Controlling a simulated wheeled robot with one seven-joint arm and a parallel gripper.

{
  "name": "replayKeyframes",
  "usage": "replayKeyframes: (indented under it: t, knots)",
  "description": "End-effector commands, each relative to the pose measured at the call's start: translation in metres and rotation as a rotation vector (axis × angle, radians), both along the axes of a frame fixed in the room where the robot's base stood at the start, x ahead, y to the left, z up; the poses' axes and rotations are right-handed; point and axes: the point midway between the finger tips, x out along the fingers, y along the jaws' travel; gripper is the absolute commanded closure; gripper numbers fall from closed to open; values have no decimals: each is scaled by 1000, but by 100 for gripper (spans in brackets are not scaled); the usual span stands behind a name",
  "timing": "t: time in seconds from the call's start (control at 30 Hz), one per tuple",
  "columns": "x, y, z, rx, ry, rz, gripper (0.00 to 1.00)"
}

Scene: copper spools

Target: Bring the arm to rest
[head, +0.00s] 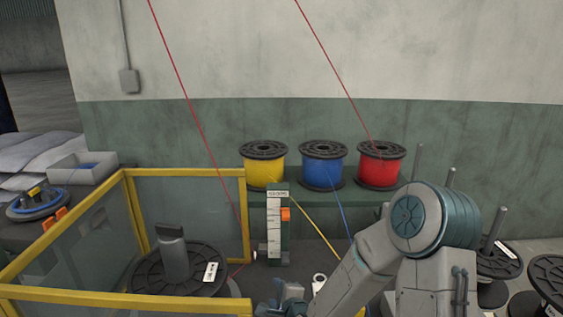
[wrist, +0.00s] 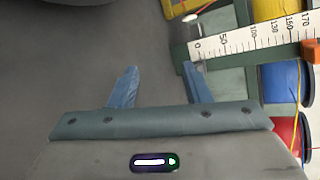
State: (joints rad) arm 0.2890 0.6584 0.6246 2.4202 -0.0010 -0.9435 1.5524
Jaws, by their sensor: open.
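My gripper (wrist: 160,86) shows two blue fingers spread apart with nothing between them in the wrist view. In the head view my arm bends down from the lower right, and the gripper (head: 290,297) is low at the bottom edge, partly cut off, in front of the upright measuring scale. The scale (head: 277,225) is white with black marks and has an orange slider (head: 286,214). It also shows in the wrist view (wrist: 245,42), beyond the right finger; I see no contact.
Yellow (head: 264,171), blue (head: 322,172) and red (head: 380,171) spools stand on a green shelf at the back. A yellow-framed clear guard (head: 187,173) surrounds a black reel (head: 150,272) at left. Posts and black reels (head: 497,262) stand at right. Red wires cross overhead.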

Motion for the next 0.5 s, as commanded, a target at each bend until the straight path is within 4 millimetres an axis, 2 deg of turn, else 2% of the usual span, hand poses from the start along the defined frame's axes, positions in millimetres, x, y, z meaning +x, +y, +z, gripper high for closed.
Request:
replayKeyframes:
  t: [0.03,0.27,0.5]
  knots:
    - [-2,-5,11,-100,0,45,56]
    - [-26,-38,42,-541,52,260,56]
    - [-65,-81,90,-910,134,481,56]
